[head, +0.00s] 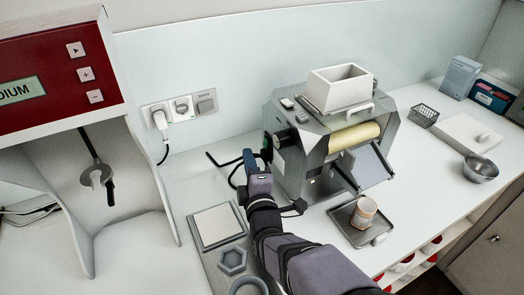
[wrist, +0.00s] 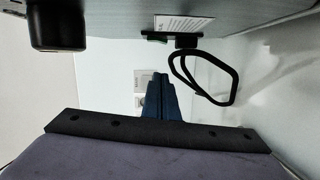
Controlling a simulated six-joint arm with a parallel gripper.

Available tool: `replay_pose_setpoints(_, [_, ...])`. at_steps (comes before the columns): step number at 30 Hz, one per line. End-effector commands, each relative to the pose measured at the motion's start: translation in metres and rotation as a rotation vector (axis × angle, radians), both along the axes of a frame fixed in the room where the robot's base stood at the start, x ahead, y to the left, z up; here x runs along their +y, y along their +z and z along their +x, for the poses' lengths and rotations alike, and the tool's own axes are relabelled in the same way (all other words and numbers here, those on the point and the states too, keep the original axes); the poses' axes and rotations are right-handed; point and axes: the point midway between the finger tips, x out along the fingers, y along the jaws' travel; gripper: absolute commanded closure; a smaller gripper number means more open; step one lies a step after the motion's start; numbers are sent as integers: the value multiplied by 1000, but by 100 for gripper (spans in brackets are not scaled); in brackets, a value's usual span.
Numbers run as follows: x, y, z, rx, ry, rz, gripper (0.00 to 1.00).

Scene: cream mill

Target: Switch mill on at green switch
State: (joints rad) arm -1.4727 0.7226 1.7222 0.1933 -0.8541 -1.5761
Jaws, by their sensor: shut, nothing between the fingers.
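The grey mill (head: 293,170) stands on the white counter, with a white hopper (head: 338,88) on top and a pale yellow roller (head: 353,137) at its front. My gripper (head: 249,157) is beside the mill's left side, its blue fingers shut and empty. In the wrist view the shut fingers (wrist: 161,80) point forward below the mill's side (wrist: 120,15). A gap shows in the picture between fingertips and switch.
A black cable loop (wrist: 205,80) hangs right of the fingers. Wall sockets (head: 182,107) with a plug are behind. A square plate (head: 216,226) lies left of my arm; a red-fronted machine (head: 60,65) stands far left.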

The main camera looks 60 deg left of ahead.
Motion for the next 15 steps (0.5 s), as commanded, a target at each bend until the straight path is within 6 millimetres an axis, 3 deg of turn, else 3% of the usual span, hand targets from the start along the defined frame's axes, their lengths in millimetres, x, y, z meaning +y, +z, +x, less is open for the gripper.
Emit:
replay_pose_setpoints(2, [9,0,3,-1,0,-1,100])
replay_pose_setpoints(9, [7,-3,33,0,-3,-1,100])
replay_pose_setpoints(15, [7,-5,41,1,-1,-1,100])
